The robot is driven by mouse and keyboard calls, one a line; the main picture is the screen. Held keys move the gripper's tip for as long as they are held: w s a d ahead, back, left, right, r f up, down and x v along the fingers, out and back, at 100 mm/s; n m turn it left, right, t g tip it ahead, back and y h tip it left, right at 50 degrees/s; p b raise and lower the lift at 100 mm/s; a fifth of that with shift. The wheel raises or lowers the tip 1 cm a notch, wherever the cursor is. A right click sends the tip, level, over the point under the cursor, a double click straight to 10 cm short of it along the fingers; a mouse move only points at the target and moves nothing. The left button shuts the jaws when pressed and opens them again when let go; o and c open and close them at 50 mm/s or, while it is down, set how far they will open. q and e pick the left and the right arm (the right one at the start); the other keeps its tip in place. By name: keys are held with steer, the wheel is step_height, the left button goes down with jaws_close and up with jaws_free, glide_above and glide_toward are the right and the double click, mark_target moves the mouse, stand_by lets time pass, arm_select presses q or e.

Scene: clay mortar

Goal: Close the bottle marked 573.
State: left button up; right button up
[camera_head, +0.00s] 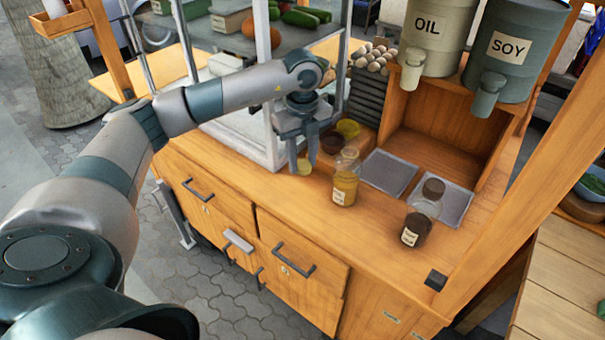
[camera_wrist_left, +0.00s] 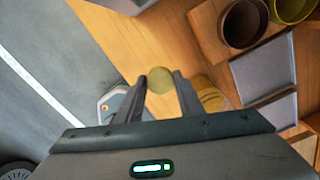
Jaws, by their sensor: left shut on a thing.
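A glass jar of yellow contents (camera_head: 345,183) stands upright on the wooden counter, with a pale label and no cap seen on its mouth. Its yellow body also shows in the left wrist view (camera_wrist_left: 212,98), partly behind a finger. My left gripper (camera_head: 304,164) points down, left of this jar, and is shut on a small round yellowish lid (camera_head: 304,168). The lid shows between the fingertips in the left wrist view (camera_wrist_left: 160,79), apart from the jar. A second jar with dark contents and a brown lid (camera_head: 432,188) stands to the right. I cannot read 573 on either label.
Two metal trays (camera_head: 389,172) are set in the counter behind the jars. A dark bowl (camera_head: 331,142) and a yellow bowl (camera_head: 348,128) sit behind the gripper. OIL (camera_head: 432,38) and SOY (camera_head: 512,52) dispensers stand above. The counter's front strip is clear between the jars.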

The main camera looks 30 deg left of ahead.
arm_select(q)
steer(key=shift+r, duration=0.75)
arm_select(e)
steer(key=shift+w+a+r, duration=0.2)
steer(key=shift+w+a, duration=0.05)
steer(key=shift+w, duration=0.4)
